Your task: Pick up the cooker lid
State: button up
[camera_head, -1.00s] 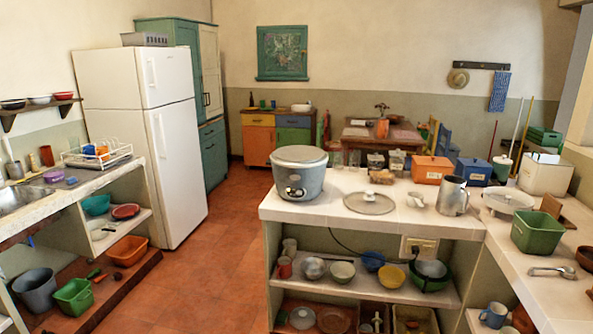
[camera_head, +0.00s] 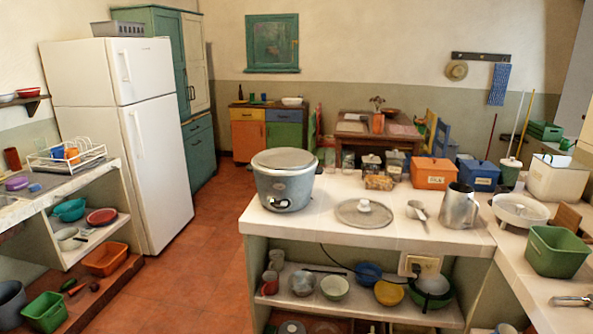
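The cooker lid (camera_head: 364,213), a round, low, see-through lid with a pale knob, lies flat on the white counter (camera_head: 306,228) near its front edge. The grey rice cooker (camera_head: 284,188) stands just left of the lid, with a flat grey top over it. A small gap shows between the cooker and the lid. My gripper is not in view.
Red floor (camera_head: 185,275) is open left of the counter.

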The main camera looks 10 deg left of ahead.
aim_at(361, 212)
jog(key=i, duration=0.75)
jog(key=u, duration=0.65)
jog(key=i, duration=0.75)
jog(key=u, duration=0.45)
